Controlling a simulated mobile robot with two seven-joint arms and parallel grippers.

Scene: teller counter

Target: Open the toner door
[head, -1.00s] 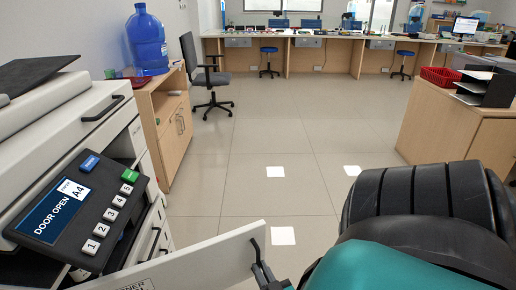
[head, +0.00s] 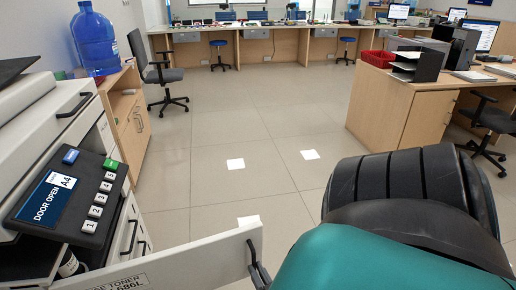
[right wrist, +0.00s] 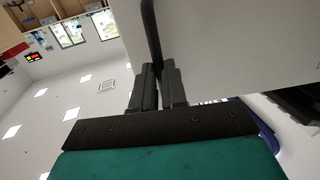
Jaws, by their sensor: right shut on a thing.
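The toner door (head: 200,256) is a white panel standing out from the front of the printer (head: 40,120), with a toner label on its face. The printer's screen (head: 50,200) reads "DOOR OPEN". My right gripper (head: 258,274) is at the door's outer end, shut on its dark handle. In the right wrist view the black fingers (right wrist: 158,85) close around the handle bar (right wrist: 150,30), with the pale door (right wrist: 230,45) beside it. Behind the door, a dark opening with a cylindrical part (head: 70,264) shows. My left gripper is out of view.
A wooden cabinet (head: 128,115) with a blue water bottle (head: 94,42) stands beyond the printer. A desk (head: 400,110) with a red basket (head: 378,58) is at right. An office chair (head: 160,75) stands near the cabinet. The tiled floor between is clear.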

